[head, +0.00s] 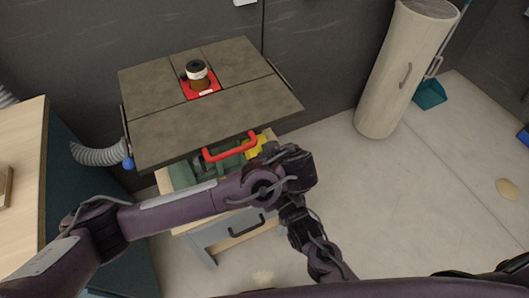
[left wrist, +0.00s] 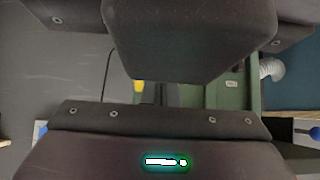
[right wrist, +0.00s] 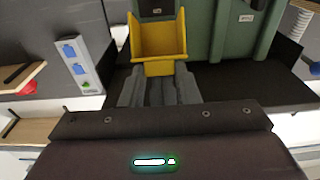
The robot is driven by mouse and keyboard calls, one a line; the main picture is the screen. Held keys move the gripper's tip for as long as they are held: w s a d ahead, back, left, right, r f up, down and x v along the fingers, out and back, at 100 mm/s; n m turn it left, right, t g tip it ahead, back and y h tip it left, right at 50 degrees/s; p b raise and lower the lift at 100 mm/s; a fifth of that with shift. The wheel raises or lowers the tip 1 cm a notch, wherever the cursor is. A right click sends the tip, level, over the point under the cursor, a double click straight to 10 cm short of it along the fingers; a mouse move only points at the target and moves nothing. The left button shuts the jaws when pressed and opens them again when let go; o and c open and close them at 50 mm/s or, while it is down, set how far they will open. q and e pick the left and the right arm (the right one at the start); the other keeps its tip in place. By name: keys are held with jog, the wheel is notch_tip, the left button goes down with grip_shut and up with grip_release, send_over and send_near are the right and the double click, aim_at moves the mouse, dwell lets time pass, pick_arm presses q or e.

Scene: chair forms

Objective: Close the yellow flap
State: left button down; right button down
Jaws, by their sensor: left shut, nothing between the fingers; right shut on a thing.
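The yellow flap (right wrist: 158,45) is a tray-like piece with raised sides, sticking out from the front of the green machine housing (right wrist: 240,40) in the right wrist view. My right gripper (right wrist: 160,88) is shut on its near edge. In the head view part of the yellow flap (head: 257,146) shows under the tabletop, right of the red handle; my crossing arms hide the grippers there. In the left wrist view my left gripper (left wrist: 157,94) is shut and empty. A sliver of the yellow flap (left wrist: 138,86) shows beside it, and a dark block covers much of that view.
The dark tabletop (head: 150,90) overhangs the green machine, with a red handle (head: 230,148) at its front edge. A drawer front (head: 235,230) is below. A wooden bench (head: 30,170) stands left; a beige cylinder (head: 395,75) stands right. Floor between is mostly clear.

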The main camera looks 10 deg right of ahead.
pick_arm(q)
jog(key=shift+s+d+f, duration=0.15)
jog(key=shift+s+f, duration=0.2)
jog(key=shift+s, duration=0.05)
pick_arm(e)
jog(key=shift+w+r, duration=0.1)
jog(key=shift+r, duration=0.05)
jog(key=c, duration=1.4)
grip_release()
jog(key=shift+c, duration=0.2)
jog(key=o, duration=0.4)
jog(key=shift+c, duration=0.2)
pick_arm(q)
jog(key=shift+w+r, duration=0.1)
